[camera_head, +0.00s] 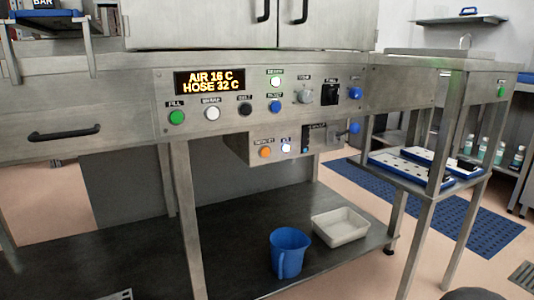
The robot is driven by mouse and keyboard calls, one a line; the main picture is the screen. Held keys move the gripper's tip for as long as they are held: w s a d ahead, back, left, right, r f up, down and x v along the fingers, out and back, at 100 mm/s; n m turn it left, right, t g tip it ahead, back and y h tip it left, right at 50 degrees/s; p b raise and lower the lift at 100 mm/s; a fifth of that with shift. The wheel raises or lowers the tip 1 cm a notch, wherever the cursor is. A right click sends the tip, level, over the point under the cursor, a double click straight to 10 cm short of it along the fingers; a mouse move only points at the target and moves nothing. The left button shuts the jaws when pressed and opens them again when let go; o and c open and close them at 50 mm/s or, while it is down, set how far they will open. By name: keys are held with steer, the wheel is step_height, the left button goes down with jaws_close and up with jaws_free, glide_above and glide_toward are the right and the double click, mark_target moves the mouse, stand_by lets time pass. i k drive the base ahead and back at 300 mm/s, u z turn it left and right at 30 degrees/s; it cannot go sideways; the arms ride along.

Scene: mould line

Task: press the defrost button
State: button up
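A steel control panel (222,125) runs along the front of the bench. Its buttons are green (177,117), white (212,113), black (244,109) and blue (274,106), with a lit whitish-green one (276,82) above. A lower box (244,149) hanging under the panel carries an orange button (265,152) and a lit white button (286,148). Small labels sit over the buttons; most are too small to read surely, and I cannot tell which one says defrost.
A display (210,81) reads AIR 16 C, HOSE 32 C. Blue-ended knobs or levers (355,93) stick out at the panel's right. A blue jug (289,250) and white tub (340,227) stand on the lower shelf. A side rack (430,184) stands at right.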

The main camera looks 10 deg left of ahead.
mark_target(265, 151)
steer(key=k, duration=1.35)
steer(key=z, duration=0.55)
steer(key=i, duration=1.9)
steer(key=u, duration=0.65)
